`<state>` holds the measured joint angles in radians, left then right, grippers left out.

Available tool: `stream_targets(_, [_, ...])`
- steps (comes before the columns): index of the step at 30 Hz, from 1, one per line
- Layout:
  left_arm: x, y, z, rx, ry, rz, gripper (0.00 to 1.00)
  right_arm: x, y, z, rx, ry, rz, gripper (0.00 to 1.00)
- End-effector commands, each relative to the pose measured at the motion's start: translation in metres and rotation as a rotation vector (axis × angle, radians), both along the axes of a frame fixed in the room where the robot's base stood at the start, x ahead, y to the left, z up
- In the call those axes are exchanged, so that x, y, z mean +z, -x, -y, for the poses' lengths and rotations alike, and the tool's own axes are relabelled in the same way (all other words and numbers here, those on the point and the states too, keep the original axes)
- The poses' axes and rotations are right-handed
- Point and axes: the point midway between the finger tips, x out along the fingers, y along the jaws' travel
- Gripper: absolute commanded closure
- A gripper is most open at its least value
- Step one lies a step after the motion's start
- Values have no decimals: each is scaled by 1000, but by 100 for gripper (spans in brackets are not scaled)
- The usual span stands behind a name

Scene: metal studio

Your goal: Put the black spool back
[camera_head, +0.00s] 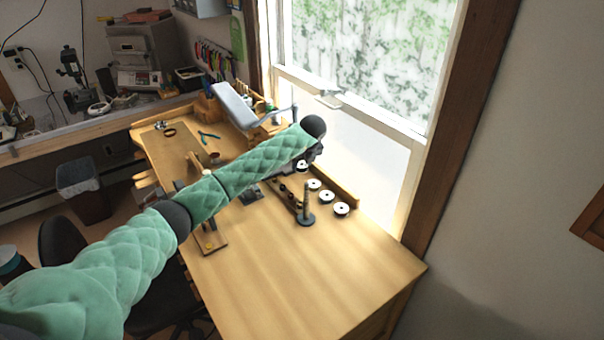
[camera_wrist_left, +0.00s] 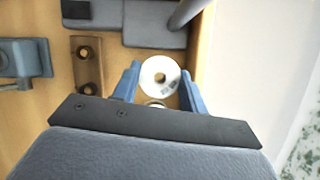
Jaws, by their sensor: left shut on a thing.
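My left gripper (camera_wrist_left: 159,90) is shut on a spool (camera_wrist_left: 161,74), its two blue fingers on either side of the spool's round white face with a central hole. In the head view this spool (camera_head: 302,167) shows below the end of my left arm, with a white top and dark sides. Whether it touches the bench is unclear. My right gripper is out of view.
The wooden workbench (camera_head: 300,275) is clear toward its front. A wooden ledge (camera_head: 335,187) runs along the window side. A block with two holes (camera_wrist_left: 87,65) lies left of the spool in the wrist view. A grey lamp (camera_head: 236,104) stands farther back.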

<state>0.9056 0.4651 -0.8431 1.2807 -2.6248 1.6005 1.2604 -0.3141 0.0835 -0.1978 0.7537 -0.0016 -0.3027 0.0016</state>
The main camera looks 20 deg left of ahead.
Motion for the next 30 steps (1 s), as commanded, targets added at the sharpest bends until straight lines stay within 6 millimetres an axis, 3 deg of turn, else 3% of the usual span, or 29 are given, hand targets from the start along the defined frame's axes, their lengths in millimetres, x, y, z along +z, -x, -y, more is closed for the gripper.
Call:
stream_targets(9, [-37, 1, 0, 1, 0, -3, 84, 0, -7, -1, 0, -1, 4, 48])
stream_targets(23, [-40, 1, 0, 0, 0, -1, 84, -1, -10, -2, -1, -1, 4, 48])
stream_targets(24, [-40, 1, 0, 0, 0, -1, 53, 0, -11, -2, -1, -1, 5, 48])
stream_targets(25, [-40, 1, 0, 0, 0, -1, 48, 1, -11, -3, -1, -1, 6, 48])
stream_targets(30, [-40, 1, 0, 0, 0, -1, 48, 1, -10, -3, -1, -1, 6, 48])
